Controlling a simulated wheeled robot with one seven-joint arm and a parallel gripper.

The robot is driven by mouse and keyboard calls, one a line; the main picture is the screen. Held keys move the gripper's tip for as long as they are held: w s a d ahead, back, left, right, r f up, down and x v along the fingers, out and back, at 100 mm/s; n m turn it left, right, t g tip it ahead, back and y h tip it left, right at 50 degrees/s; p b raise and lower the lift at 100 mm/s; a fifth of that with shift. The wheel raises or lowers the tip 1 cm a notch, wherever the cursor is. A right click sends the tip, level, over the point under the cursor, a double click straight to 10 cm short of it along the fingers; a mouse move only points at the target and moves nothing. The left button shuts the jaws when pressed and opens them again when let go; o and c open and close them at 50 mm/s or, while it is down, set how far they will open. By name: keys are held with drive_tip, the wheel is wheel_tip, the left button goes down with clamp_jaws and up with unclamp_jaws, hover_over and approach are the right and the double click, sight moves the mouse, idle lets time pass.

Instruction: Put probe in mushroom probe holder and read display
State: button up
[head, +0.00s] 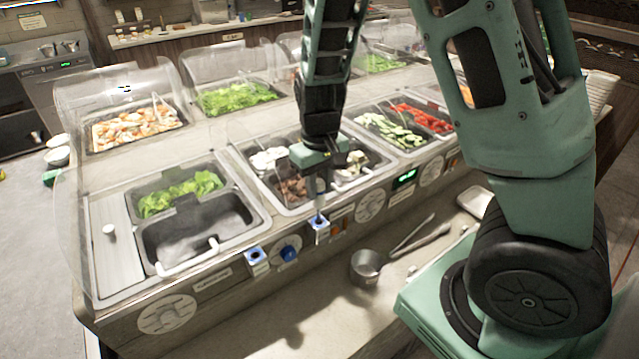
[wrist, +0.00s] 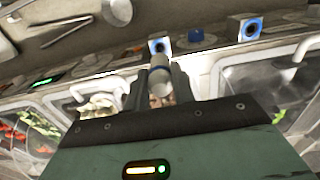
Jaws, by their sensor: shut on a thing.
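My gripper (head: 318,190) is shut on the probe, a pale grey rod with a blue band in the wrist view (wrist: 160,75). The probe points down at a blue-and-white holder (head: 319,231) on the counter front. Its lower end meets the top of this holder in the head view; I cannot tell whether it is inside. This holder also shows just beyond the probe in the wrist view (wrist: 158,46). A second holder (head: 256,258) stands to the left. White mushroom-like slices (head: 352,166) lie in a bin behind. A small green-lit display (head: 404,179) is right of the holder, too small to read.
A blue knob (head: 290,253) sits between the two holders. Food bins with lettuce (head: 182,195), cucumber (head: 383,131) and red peppers (head: 420,118) line the counter. Clear guards (head: 100,95) stand at left.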

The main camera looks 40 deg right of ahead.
sight(319, 200)
drive_tip(key=shift+f+b, duration=1.85)
drive_tip(key=shift+f, duration=0.5)
drive_tip(key=shift+r, duration=0.15)
idle(2.8)
drive_tip(key=shift+r+p, duration=3.4)
drive_tip(key=shift+r, duration=0.25)
